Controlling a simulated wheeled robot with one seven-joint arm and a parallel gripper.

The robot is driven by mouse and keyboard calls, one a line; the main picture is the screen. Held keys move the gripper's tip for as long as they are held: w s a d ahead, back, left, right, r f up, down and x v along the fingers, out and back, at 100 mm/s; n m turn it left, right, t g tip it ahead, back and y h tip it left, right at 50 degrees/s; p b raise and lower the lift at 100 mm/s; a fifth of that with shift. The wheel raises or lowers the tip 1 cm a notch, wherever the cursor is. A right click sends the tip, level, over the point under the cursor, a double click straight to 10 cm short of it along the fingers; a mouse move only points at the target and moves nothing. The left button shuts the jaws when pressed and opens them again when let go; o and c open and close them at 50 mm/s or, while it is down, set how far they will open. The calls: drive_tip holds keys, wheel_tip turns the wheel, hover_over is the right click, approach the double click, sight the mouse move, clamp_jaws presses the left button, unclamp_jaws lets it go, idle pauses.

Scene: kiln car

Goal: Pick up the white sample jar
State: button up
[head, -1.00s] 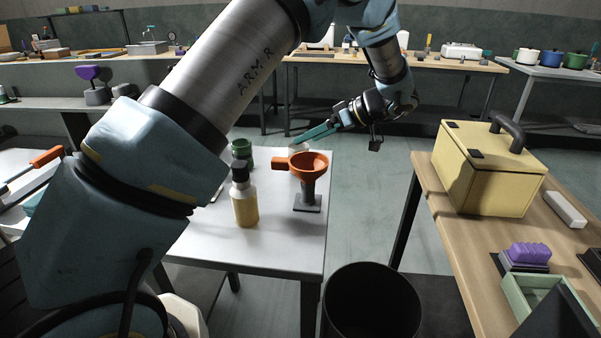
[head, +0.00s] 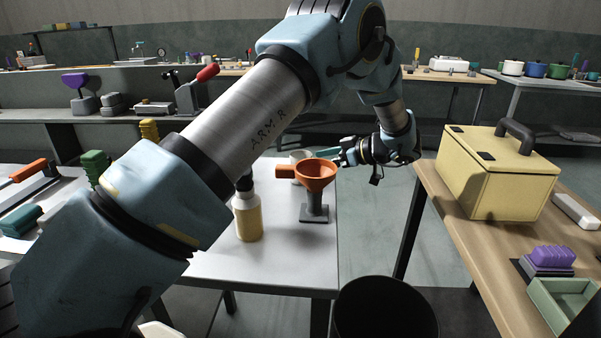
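A white jar (head: 299,156) stands towards the far end of the white table (head: 283,262). Its lower part is hidden behind the orange funnel (head: 316,172). My gripper (head: 318,154) comes in from the right at about the jar's height, its teal fingers pointing left. The fingertips are at or very close to the jar's right side, partly covered by the funnel rim. I cannot tell whether they touch the jar or how far apart they are.
The funnel sits on a grey stand (head: 314,212) in front of the jar. A bottle of yellow contents (head: 248,217) stands to its left, partly behind my arm. A black bin (head: 385,310) is at the table's front right. A yellow case (head: 490,178) sits on the wooden bench.

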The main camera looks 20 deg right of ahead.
drive_tip(key=x, duration=0.1)
drive_tip(key=p+x, duration=0.1)
drive_tip(key=x, duration=0.1)
drive_tip(key=p+x, duration=0.1)
drive_tip(key=shift+a+r, duration=0.25)
drive_tip(key=shift+a, duration=0.1)
drive_tip(key=shift+w+a+f, duration=0.25)
drive_tip(key=shift+w+f, duration=0.05)
drive_tip(key=shift+w, duration=0.15)
drive_tip(key=c, duration=1.5)
